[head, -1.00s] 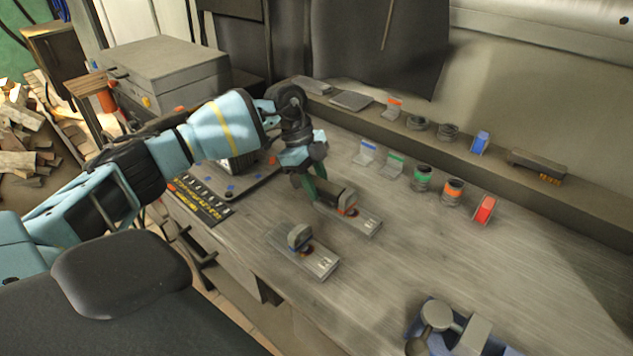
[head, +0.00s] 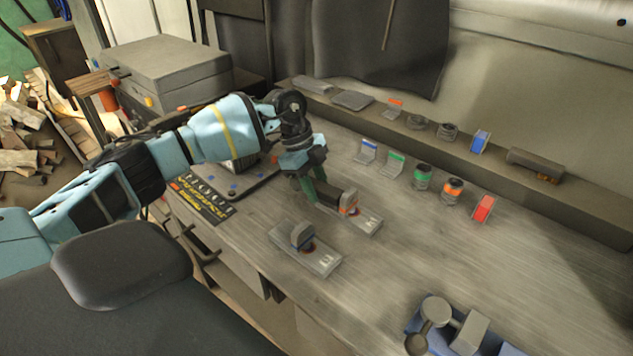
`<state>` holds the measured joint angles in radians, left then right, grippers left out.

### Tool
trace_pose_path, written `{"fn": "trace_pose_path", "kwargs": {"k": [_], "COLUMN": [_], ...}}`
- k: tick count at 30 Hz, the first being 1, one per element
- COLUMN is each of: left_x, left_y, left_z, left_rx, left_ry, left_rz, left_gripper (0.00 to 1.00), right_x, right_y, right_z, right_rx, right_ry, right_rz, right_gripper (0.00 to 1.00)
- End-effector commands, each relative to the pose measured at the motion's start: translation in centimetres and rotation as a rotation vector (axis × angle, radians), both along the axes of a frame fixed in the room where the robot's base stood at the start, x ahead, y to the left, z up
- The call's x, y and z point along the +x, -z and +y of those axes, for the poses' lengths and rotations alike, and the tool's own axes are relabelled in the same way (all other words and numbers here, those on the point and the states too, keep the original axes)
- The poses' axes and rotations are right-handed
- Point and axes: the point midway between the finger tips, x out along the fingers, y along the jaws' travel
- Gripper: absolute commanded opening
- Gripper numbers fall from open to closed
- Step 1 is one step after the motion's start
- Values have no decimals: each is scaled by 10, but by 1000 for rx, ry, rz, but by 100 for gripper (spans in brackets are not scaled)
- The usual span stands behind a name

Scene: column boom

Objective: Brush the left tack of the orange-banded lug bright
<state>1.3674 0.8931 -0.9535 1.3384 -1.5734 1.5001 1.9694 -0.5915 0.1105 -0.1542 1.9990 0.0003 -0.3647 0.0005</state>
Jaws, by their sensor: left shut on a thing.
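The orange-banded lug (head: 349,202) stands upright on a flat grey plate (head: 363,222) in the middle of the bench. My left gripper (head: 318,187) comes down from the left and is shut on a dark, block-shaped brush (head: 333,195). The brush is at the left side of the lug, low over the plate. The left tack is hidden by the brush and fingers, and I cannot tell whether the bristles touch it. A second grey lug (head: 301,236) stands on its own plate (head: 319,262), nearer the front. My right gripper is not in view.
Green- and orange-banded spools (head: 453,191), a red-marked piece (head: 484,208) and small clips stand behind to the right. A ledge (head: 590,198) runs along the back. A blue-based grey fixture (head: 470,335) sits front right. The bench right of the plates is clear.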

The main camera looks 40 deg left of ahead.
Motion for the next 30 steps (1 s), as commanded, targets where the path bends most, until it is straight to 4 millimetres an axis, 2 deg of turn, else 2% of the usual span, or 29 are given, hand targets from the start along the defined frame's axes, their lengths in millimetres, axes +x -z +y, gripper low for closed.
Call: {"fn": "trace_pose_path", "kwargs": {"k": [3, 10, 22, 30], "left_x": [-4, -4, 15, 20], "left_y": [-1, 1, 2, 0], "left_z": [1, 1, -1, -1], "left_rx": [3, 2, 2, 2], "left_ry": [1, 0, -1, -1], "left_rz": [1, 3, 3, 1], "left_gripper": [5, 5, 5, 5], "right_x": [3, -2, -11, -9], "right_y": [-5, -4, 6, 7], "right_z": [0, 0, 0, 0], "right_rx": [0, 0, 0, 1], "right_ry": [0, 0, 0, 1], "right_rz": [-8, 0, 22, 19], "right_gripper": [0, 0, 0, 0]}}
